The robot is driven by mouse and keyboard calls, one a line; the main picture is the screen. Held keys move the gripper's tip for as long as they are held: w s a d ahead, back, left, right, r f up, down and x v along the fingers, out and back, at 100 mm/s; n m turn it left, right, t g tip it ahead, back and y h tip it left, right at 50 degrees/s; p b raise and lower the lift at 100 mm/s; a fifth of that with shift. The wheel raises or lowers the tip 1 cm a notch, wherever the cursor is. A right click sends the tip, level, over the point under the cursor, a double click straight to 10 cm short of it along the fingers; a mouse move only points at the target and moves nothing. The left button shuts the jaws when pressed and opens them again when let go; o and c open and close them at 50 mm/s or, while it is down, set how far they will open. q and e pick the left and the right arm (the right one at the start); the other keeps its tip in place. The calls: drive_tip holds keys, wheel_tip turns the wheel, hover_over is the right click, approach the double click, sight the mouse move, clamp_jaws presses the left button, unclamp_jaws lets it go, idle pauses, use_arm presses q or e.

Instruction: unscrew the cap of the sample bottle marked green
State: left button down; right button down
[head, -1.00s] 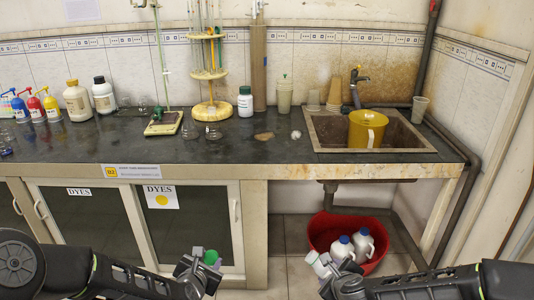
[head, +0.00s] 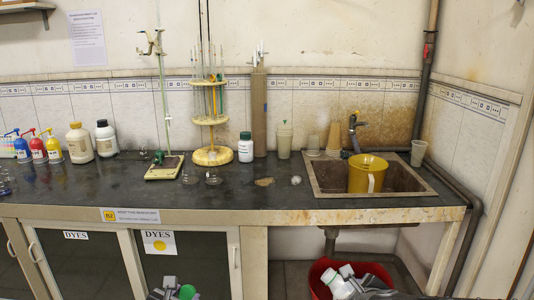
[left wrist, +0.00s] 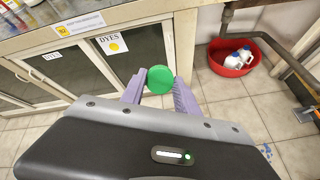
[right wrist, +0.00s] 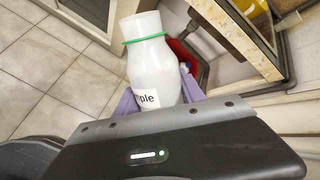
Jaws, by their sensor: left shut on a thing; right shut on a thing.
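My left gripper (left wrist: 160,90) is shut on a round green cap (left wrist: 160,80). The cap also shows at the bottom edge of the head view (head: 187,292). My right gripper (right wrist: 158,100) is shut on a white sample bottle (right wrist: 152,70), whose label ends in "ple". The bottle has a green ring around its neck, and its white neck end shows no cap. In the head view the held bottle (head: 336,284) is in front of the red tub. Cap and bottle are well apart, with my left gripper to the left of my right one.
A dark bench (head: 110,187) with a sink (head: 395,185) and yellow jug (head: 367,174) runs across the view. A white bottle with a green cap (head: 245,148) stands on it. A red tub (left wrist: 230,67) with white jugs is on the floor below.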

drive_tip(key=shift+f+m+t+y+b, duration=0.15)
drive_tip(key=shift+m+t+y+b, duration=1.4)
drive_tip(key=shift+b, duration=7.5)
drive_tip(key=shift+f+m+t+y+b, duration=0.15)
drive_tip(key=shift+m+t+y+b, duration=1.4)
drive_tip(key=shift+b, duration=7.5)
drive_tip(key=shift+r+t+h+b, duration=0.2)
drive_tip(key=shift+t+h+b, duration=0.1)
drive_tip(key=shift+t+b, duration=0.1)
drive_tip(key=shift+r, duration=0.15)
drive_tip(key=shift+a, duration=0.1)
